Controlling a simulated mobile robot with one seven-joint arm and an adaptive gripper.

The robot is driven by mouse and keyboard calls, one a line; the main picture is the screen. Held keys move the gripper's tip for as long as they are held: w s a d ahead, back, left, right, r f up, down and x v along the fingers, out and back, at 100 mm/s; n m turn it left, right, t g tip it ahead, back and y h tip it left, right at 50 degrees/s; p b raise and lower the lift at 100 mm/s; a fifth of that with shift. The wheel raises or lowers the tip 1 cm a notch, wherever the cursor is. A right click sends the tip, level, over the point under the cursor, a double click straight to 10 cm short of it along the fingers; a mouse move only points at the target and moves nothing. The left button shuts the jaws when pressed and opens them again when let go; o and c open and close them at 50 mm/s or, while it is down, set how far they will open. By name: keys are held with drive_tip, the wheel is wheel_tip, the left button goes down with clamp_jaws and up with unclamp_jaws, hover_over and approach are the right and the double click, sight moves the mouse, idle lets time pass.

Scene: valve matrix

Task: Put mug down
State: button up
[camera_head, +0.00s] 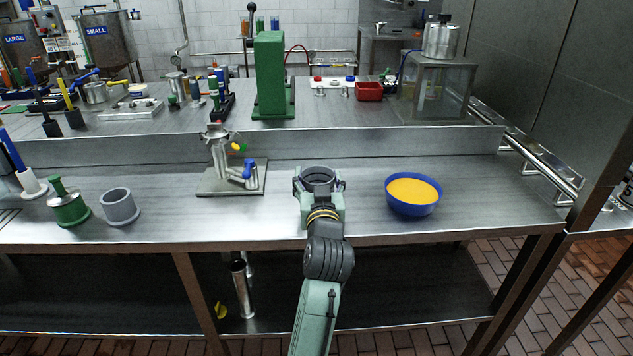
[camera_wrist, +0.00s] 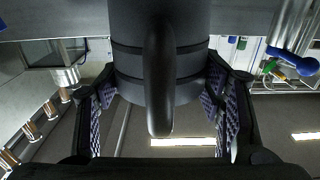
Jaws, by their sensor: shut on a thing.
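My gripper (camera_head: 319,188) is shut around a dark grey mug (camera_head: 318,175) over the steel worktop (camera_head: 360,215), with a finger on each side. The mug's round open rim faces up in the head view, and it looks upright. In the wrist view the mug (camera_wrist: 190,50) fills the middle top, and its handle (camera_wrist: 160,80) points at the camera between the two fingers (camera_wrist: 160,108). My gripper hides the mug's lower part in the head view, so I cannot tell whether its base touches the worktop.
A blue bowl (camera_head: 413,208) of orange content stands right of the mug. A metal valve fixture on a plate (camera_head: 230,190) stands to the left. A grey cup (camera_head: 119,208) and a green-based object (camera_head: 69,212) stand further left. A raised ledge (camera_head: 370,147) runs behind.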

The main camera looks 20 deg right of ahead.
drive_tip(key=shift+s+r, duration=0.15)
drive_tip(key=shift+f+b, duration=0.35)
drive_tip(key=shift+f, duration=0.25)
drive_tip(key=shift+f, duration=0.1)
drive_tip(key=o, duration=1)
drive_tip(key=shift+o, duration=0.2)
drive_tip(key=shift+r, duration=0.25)
drive_tip(key=v, duration=0.3)
drive_tip(key=r+v, duration=0.1)
drive_tip(key=v, duration=0.5)
drive_tip(key=shift+s+a+r, duration=0.1)
drive_tip(key=shift+s+r, duration=0.05)
drive_tip(key=shift+s, duration=0.05)
drive_tip(key=p+v, duration=0.2)
drive_tip(key=p, duration=0.3)
drive_tip(key=shift+s, duration=0.2)
